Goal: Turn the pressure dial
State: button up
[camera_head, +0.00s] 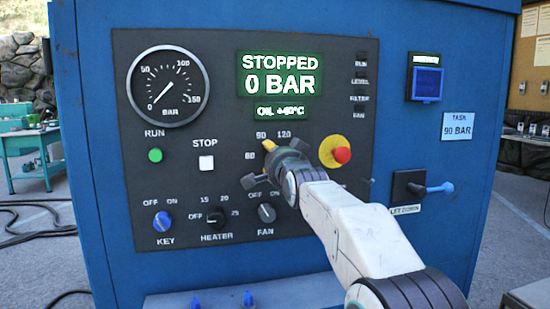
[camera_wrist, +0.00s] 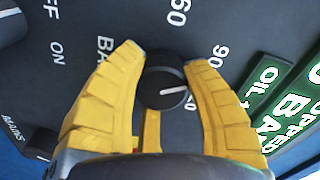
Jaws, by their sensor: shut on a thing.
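The pressure dial (camera_wrist: 163,90) is a round black knob with a white pointer line. The pointer line points right in that view, toward a partly hidden mark ending in 20; marks 60 and 90 also show. In the head view my gripper (camera_head: 272,158) covers the dial, below marks 90 and 120. The green display (camera_head: 280,83) reads STOPPED, 0 BAR. The round gauge (camera_head: 168,86) needle is near zero. A task card (camera_head: 457,127) reads 90 BAR.
A red stop button (camera_head: 342,155) on yellow is close to the right of my gripper. The fan knob (camera_head: 266,213) is just below it. A white STOP button (camera_head: 206,162), green RUN button (camera_head: 155,155), blue key switch (camera_head: 162,221) and heater knob (camera_head: 215,217) are left. A blue-handled lever (camera_head: 437,189) is right.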

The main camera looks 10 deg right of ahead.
jog(key=o, duration=1.2)
jog(key=s, duration=1.2)
jog(key=s+f+n+g+p, duration=0.3)
jog(key=s+p, duration=0.4)
jog(key=s, duration=0.4)
jog(key=s+f+n+g+p, duration=0.4)
jog(key=s+n+g+p, duration=0.1)
jog(key=s, duration=0.6)
jog(key=s+f+n+g+p, duration=0.4)
jog(key=s+g+p, duration=0.2)
jog(key=s+p, duration=0.4)
jog(key=shift+s+f+g, duration=0.2)
jog(key=shift+s+g, duration=0.1)
jog(key=shift+s, duration=0.25)
